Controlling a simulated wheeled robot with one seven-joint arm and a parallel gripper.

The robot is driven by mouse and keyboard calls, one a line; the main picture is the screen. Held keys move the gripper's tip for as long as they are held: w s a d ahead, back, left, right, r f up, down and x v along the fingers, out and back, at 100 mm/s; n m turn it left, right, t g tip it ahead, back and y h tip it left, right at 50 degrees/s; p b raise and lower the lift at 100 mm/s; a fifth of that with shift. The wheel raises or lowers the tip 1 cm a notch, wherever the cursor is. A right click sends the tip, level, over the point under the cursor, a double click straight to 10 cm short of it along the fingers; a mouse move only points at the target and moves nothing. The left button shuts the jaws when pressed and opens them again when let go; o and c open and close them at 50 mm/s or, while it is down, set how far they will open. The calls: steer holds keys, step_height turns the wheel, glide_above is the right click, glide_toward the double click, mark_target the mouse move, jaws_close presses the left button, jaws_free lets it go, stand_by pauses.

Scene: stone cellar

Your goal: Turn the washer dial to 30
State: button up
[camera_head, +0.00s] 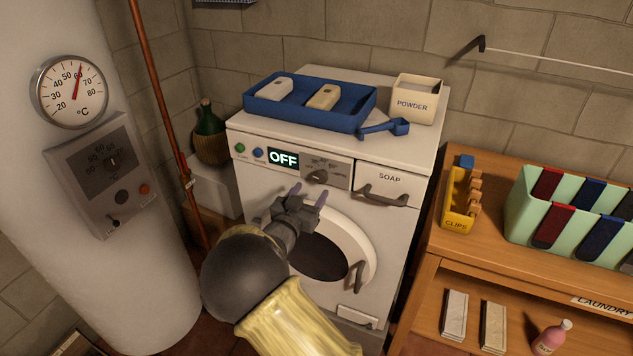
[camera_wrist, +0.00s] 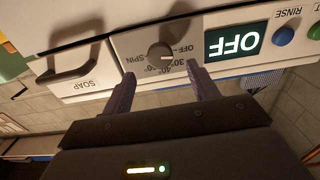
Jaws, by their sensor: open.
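The washer (camera_head: 400,225) is white and stands against the stone wall. Its dial (camera_head: 318,177) is a dark knob on a grey panel right of a display (camera_head: 283,158) that reads OFF. In the wrist view the picture is upside down; the dial (camera_wrist: 160,53) has marks including OFF, 30, 40 and SPIN around it, and the display (camera_wrist: 236,40) reads OFF. My gripper (camera_head: 308,192) is open and empty, in front of the panel just below the dial. In the wrist view the fingers (camera_wrist: 163,85) stand apart, one to each side of the dial, without visible contact.
A soap drawer handle (camera_head: 381,196) is right of the dial. A blue tray (camera_head: 300,117), a blue scoop (camera_head: 385,128) and a powder box (camera_head: 415,98) sit on the washer. A boiler (camera_head: 100,200) stands left; a wooden table (camera_head: 480,250) stands right.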

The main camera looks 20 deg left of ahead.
mark_target(319, 179)
steer(key=w, duration=0.5)
steer(key=shift+d+p, duration=0.2)
steer(key=shift+p, duration=0.1)
steer(key=shift+s, duration=0.1)
steer(key=shift+c, duration=0.5)
steer(key=c, duration=0.9)
